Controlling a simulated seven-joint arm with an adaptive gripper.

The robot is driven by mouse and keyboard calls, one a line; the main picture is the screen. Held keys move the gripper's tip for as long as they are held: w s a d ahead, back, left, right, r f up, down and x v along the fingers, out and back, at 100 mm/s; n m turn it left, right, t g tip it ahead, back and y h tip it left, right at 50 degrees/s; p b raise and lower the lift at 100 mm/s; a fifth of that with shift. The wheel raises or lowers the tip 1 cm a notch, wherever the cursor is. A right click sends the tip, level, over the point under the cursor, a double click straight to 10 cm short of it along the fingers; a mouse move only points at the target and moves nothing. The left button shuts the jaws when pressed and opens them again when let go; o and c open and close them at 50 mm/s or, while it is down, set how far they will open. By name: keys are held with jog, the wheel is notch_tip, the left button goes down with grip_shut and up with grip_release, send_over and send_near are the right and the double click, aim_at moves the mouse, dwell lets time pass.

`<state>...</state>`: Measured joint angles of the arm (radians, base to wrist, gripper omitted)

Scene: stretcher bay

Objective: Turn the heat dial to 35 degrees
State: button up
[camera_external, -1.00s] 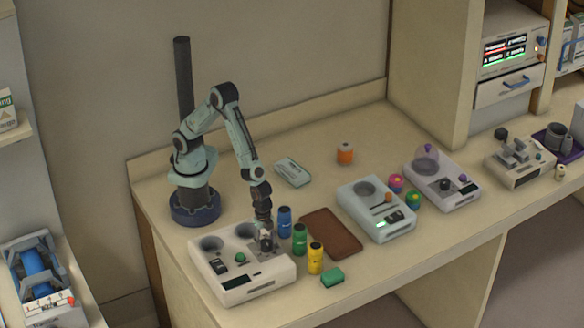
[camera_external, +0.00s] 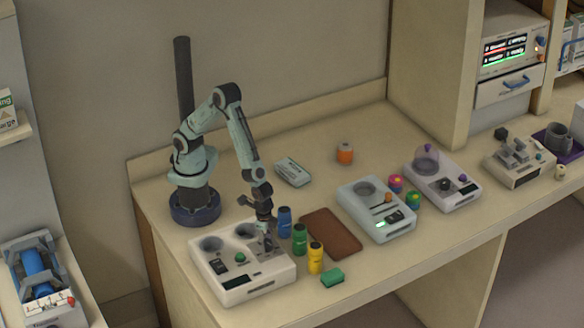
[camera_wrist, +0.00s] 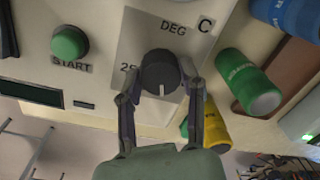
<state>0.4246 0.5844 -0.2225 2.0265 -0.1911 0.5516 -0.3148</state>
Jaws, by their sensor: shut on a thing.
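The heat dial (camera_wrist: 160,74) is a dark round knob with a pale pointer line, on a grey panel marked "DEG C" in the wrist view. The pointer faces the bottom of that picture. A "25" mark, partly hidden, shows left of the dial; no 35 mark is visible. My gripper (camera_wrist: 161,92) is shut on the dial, one finger on each side. In the external view my gripper (camera_external: 266,238) reaches down onto the right part of the white heater unit (camera_external: 262,292), hiding the dial there.
A green START button (camera_wrist: 69,43) sits left of the dial. Blue (camera_external: 285,221), green (camera_external: 299,240) and yellow (camera_external: 316,258) bottles stand close to the right of the unit.

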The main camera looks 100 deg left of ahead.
jog(key=shift+f, duration=0.1)
jog(key=o, duration=1.2)
jog(key=shift+c, duration=0.2)
notch_tip(320, 180, up, 12)
jog(key=shift+d, duration=0.25)
